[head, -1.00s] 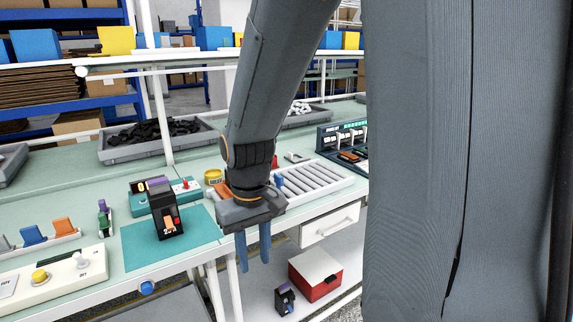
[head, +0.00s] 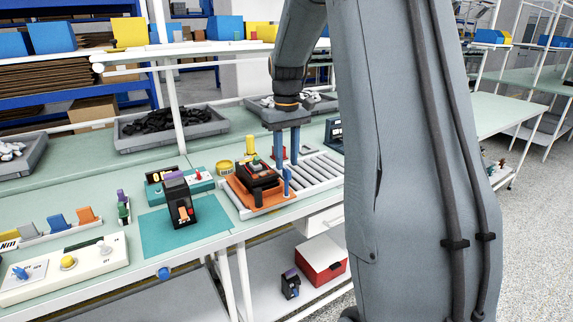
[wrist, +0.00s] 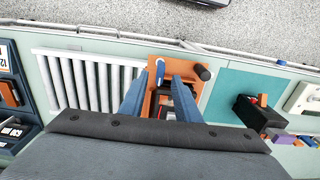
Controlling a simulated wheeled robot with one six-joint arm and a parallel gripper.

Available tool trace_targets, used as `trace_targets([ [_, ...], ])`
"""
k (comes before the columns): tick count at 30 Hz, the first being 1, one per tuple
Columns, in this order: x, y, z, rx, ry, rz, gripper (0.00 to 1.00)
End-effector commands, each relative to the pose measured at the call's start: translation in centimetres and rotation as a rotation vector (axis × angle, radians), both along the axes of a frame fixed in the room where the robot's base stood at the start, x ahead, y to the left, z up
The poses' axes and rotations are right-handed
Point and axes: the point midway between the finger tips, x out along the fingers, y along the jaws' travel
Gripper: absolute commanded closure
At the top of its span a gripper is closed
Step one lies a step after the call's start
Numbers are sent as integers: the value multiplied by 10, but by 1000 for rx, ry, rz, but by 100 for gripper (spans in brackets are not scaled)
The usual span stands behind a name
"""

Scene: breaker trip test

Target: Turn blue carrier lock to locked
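The blue carrier lock (head: 287,181) is a small upright blue handle at the right front edge of an orange carrier (head: 262,203). A black device (head: 256,178) sits on the carrier. My gripper (head: 287,160) is open and empty, its two blue fingers pointing down above and behind the lock in the head view. In the wrist view, the lock (wrist: 160,70) appears between and just beyond the fingertips of my gripper (wrist: 160,95), with no contact visible. The orange carrier (wrist: 150,105) lies below the fingers and is partly hidden by them.
The carrier sits at the left end of a roller conveyor (head: 318,170). A black breaker (head: 180,205) stands on a teal mat (head: 155,232) to the left. A yellow post (head: 249,147) rises behind the carrier. A red box (head: 322,260) is on the lower shelf.

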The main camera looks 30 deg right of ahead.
Motion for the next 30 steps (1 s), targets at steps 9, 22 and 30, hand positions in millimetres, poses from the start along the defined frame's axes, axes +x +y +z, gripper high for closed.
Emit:
trace_targets([
  [9,0,1,-28,0,-1,0,70],
  [22,0,0,-29,0,-1,0,99],
  [30,0,1,-29,0,-1,-10,100],
])
